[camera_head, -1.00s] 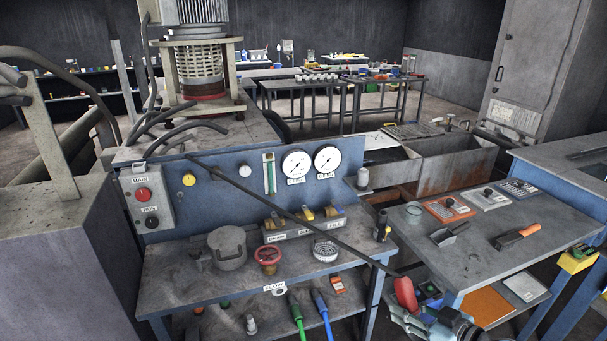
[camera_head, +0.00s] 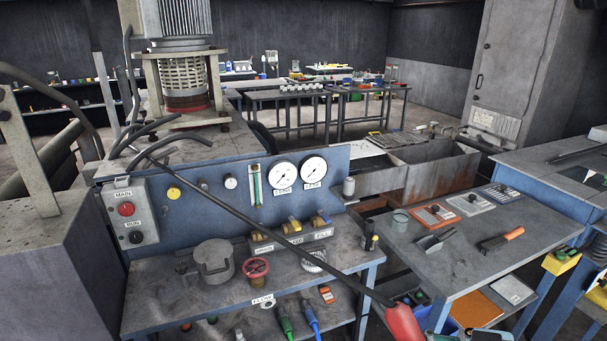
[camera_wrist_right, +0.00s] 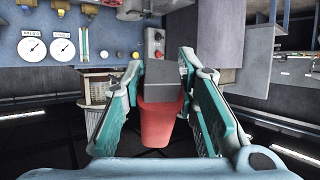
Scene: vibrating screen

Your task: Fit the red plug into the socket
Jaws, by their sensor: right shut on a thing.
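The red plug (camera_head: 403,323) is at the bottom edge of the head view, in front of the gap between the blue bench and the right-hand table. A long dark cable (camera_head: 240,215) runs from it up and left across the bench to the motor stand. In the right wrist view the red plug (camera_wrist_right: 161,122) sits between the teal fingers of my right gripper (camera_wrist_right: 162,78), which is shut on it. A grey block shows just beyond the plug; I cannot tell whether it belongs to it. I cannot pick out the socket for certain. My left gripper is not in view.
The blue panel carries the MAIN/RUN switch box (camera_head: 130,212), knobs and two gauges (camera_head: 285,177). A grey pot (camera_head: 213,262) and red handwheel (camera_head: 255,270) stand on the bench. The right table (camera_head: 455,262) holds an orange-handled tool (camera_head: 502,239); its front part is clear.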

